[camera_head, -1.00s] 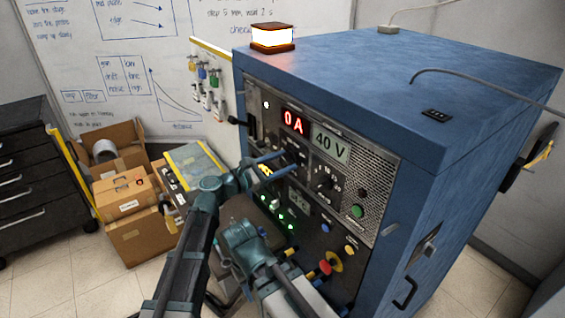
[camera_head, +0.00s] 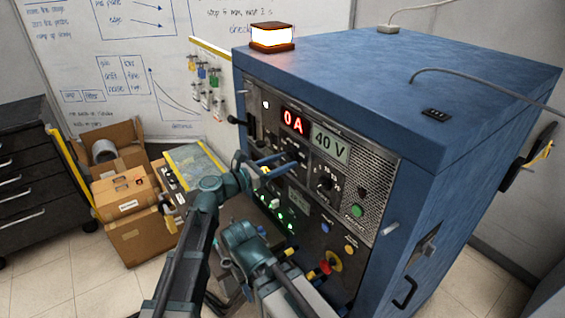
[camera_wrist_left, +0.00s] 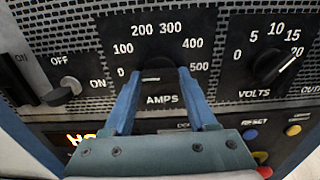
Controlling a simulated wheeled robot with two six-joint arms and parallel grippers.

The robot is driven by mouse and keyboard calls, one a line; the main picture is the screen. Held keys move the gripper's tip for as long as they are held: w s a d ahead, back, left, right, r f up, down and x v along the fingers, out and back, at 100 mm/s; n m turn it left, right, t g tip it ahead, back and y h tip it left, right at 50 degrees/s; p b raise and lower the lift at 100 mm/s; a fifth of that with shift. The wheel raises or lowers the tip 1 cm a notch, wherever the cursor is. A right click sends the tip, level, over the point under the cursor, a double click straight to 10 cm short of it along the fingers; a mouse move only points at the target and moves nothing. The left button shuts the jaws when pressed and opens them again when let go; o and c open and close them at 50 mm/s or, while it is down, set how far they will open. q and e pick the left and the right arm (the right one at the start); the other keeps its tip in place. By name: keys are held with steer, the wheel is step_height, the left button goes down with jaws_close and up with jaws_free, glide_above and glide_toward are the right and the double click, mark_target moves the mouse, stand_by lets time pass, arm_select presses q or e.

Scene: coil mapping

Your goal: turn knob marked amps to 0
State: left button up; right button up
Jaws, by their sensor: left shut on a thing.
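The black AMPS knob (camera_wrist_left: 152,75) sits below a dial marked 0 to 500 on the panel. A pale line on the knob lies nearly level, and part of the knob is hard to make out against its dark plate. My left gripper (camera_wrist_left: 159,88) is shut on this knob, with one blue finger on each side of it. In the head view my left gripper (camera_head: 276,161) reaches the cabinet's front panel. The red display (camera_head: 294,121) above reads 0 A.
The VOLTS knob (camera_wrist_left: 274,66) is close by on the right. An OFF/ON switch (camera_wrist_left: 66,88) is on the left. A green display (camera_head: 329,141) reads 40 V. The blue cabinet (camera_head: 400,85) carries a lit lamp (camera_head: 272,37). Cardboard boxes (camera_head: 127,203) stand left.

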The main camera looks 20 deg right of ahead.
arm_select(q)
steer(key=shift+f, duration=0.1)
steer(key=o, duration=1.4)
steer(key=shift+c, duration=0.2)
steer(key=shift+a, duration=0.1)
steer(key=v, duration=1.3)
steer(key=shift+s+a, duration=0.15)
steer(key=shift+a, duration=0.2)
